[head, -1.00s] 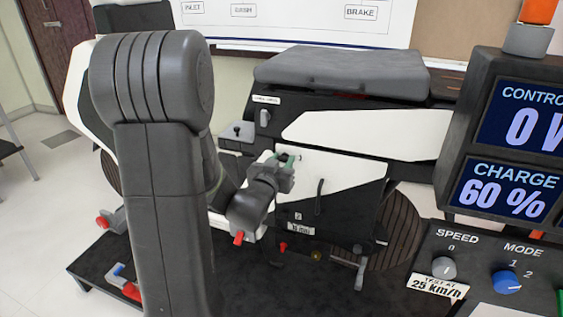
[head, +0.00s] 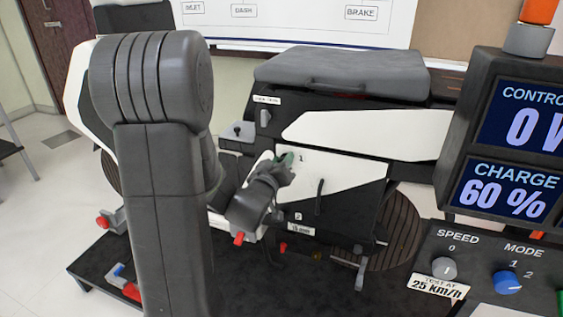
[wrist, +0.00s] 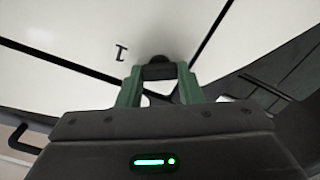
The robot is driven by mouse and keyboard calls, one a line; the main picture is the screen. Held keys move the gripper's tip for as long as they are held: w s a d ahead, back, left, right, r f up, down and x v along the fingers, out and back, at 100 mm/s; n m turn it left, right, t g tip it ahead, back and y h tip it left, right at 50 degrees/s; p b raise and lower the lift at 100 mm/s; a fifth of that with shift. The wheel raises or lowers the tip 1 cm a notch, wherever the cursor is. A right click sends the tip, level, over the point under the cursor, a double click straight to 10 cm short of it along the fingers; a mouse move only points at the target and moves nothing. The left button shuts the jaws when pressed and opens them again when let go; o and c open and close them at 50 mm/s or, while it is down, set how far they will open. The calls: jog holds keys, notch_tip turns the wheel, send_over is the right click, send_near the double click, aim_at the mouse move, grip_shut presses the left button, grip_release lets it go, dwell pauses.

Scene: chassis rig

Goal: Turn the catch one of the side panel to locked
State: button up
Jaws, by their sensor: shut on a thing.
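The white and black side panel (head: 345,178) is on the vehicle's side in the middle of the head view. Catch one, a small dark knob (wrist: 157,68), is near the printed "1" on the white panel in the wrist view. My gripper (head: 287,158) is at the panel's upper left corner, and its green fingers (wrist: 158,84) are shut on the catch, one on each side. The fingers hide much of the catch, and I cannot read its locked or unlocked position. A "2" label is lower on the panel.
A grey seat (head: 342,75) is above the panel. A display (head: 515,140) and a control box with knobs (head: 490,268) stand at the right. A dark platform (head: 250,290) is below. My arm covers the left part of the head view.

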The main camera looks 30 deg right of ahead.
jog(key=n+p, duration=0.1)
jog(key=n, duration=0.5)
jog(key=n+p, duration=0.1)
jog(key=n, duration=0.5)
jog(key=shift+w+a+f, duration=0.1)
jog(key=shift+f, duration=0.05)
dwell(0.4)
jog(key=o, duration=1)
jog(key=p+v, duration=0.1)
jog(key=v, duration=1.3)
